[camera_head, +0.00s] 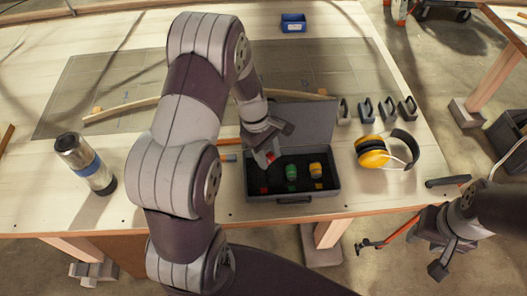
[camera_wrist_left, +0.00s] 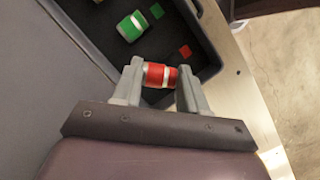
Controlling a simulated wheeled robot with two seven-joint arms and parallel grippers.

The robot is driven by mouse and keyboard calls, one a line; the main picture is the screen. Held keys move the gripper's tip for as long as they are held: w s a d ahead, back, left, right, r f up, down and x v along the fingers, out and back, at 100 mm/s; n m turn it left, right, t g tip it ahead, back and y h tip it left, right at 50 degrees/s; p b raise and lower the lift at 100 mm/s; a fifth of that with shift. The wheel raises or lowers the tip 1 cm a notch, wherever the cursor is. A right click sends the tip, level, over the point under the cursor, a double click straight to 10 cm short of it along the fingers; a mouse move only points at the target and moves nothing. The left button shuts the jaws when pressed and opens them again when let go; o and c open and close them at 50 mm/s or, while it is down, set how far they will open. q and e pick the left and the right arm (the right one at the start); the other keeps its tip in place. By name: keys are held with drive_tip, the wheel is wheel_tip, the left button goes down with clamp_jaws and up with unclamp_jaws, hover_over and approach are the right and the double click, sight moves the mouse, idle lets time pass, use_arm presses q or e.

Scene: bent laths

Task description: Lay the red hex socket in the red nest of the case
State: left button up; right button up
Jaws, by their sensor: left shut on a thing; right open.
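The red hex socket (camera_wrist_left: 160,76) has a white band and lies crosswise between the fingertips of my left gripper (camera_wrist_left: 158,82), which is shut on it. In the head view my left gripper (camera_head: 266,150) is over the left part of the open dark case (camera_head: 278,197), with a bit of the red socket (camera_head: 270,158) showing. A red square (camera_wrist_left: 185,51) marks the red nest; the nest itself is hard to make out. The green socket (camera_head: 291,172) and yellow socket (camera_head: 315,170) sit in the case. My right gripper (camera_head: 433,228) is open and empty, off the bench's right front.
The case lid (camera_head: 305,122) stands open at the back. Yellow earmuffs (camera_head: 373,158) and several dark clamps (camera_head: 388,107) are right of the case. A bent lath (camera_head: 125,109) lies behind.

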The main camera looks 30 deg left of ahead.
sight(267, 176)
use_arm(q)
drive_tip(key=n, duration=0.3)
drive_tip(key=shift+s+a+t+h, duration=0.25)
drive_tip(key=shift+a+t+h, duration=0.05)
drive_tip(key=shift+t, duration=0.1)
drive_tip(key=n, duration=0.1)
drive_tip(key=s+n+t, duration=0.1)
drive_tip(key=n, duration=0.2)
drive_tip(key=shift+s+r+t+h, duration=0.15)
drive_tip(key=shift+r+t+h, duration=0.15)
drive_tip(key=shift+h, duration=0.1)
drive_tip(key=f+n+b, duration=0.1)
drive_tip(key=f+b, duration=0.1)
drive_tip(key=f+t+b, duration=0.1)
drive_tip(key=f+b, duration=0.1)
drive_tip(key=a+f+n+b, duration=0.1)
drive_tip(key=f+b, duration=0.1)
drive_tip(key=shift+a+f+n, duration=0.1)
drive_tip(key=shift+f+n, duration=0.2)
drive_tip(key=shift+f, duration=0.05)
use_arm(e)
wheel_tip(267, 176, down, 6)
drive_tip(key=shift+s+d, duration=0.3)
drive_tip(key=shift+d, duration=0.1)
use_arm(q)
drive_tip(key=shift+d, duration=0.25)
drive_tip(key=shift+f+b, duration=0.55)
drive_tip(key=shift+f, duration=0.1)
use_arm(e)
drive_tip(key=shift+f, duration=0.6)
